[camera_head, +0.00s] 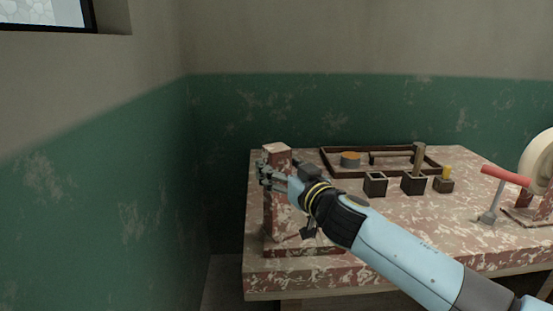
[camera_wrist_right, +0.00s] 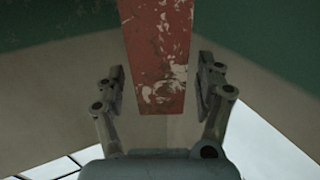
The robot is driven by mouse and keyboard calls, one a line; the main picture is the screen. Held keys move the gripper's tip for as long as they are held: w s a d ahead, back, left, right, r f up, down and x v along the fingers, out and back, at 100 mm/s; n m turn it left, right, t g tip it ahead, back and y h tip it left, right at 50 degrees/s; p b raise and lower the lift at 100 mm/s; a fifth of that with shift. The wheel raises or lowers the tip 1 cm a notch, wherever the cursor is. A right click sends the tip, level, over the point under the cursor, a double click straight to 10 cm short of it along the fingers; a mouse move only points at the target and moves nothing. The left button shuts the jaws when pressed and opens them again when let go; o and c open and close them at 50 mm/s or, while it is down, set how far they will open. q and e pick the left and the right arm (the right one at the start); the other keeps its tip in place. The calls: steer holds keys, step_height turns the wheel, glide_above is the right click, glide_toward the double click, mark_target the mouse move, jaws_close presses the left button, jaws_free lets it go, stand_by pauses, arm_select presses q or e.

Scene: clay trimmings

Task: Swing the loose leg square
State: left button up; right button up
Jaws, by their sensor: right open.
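A red post with worn pale patches, which looks like the leg (camera_head: 277,151), stands near the left end of the bench, on a low red base (camera_head: 290,250). It looks close to upright; I cannot tell if it is square. My right gripper (camera_head: 268,176) is at the upper part of the post, its arm coming in from the lower right. In the right wrist view the red leg (camera_wrist_right: 158,55) lies between the two open fingers (camera_wrist_right: 160,92), with a gap on each side. The arm hides part of the post. My left gripper is not in view.
The bench top (camera_head: 370,235) is red with pale wear. On it are a dark-framed tray (camera_head: 327,162), a round tin (camera_head: 350,159), several dark square blocks or cups (camera_head: 375,184), and a red-handled tool (camera_head: 505,176). A pale wheel (camera_head: 540,160) stands at the right.

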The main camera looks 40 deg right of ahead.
steer(key=shift+w+d, duration=0.1)
steer(key=shift+w, duration=1)
jaws_close()
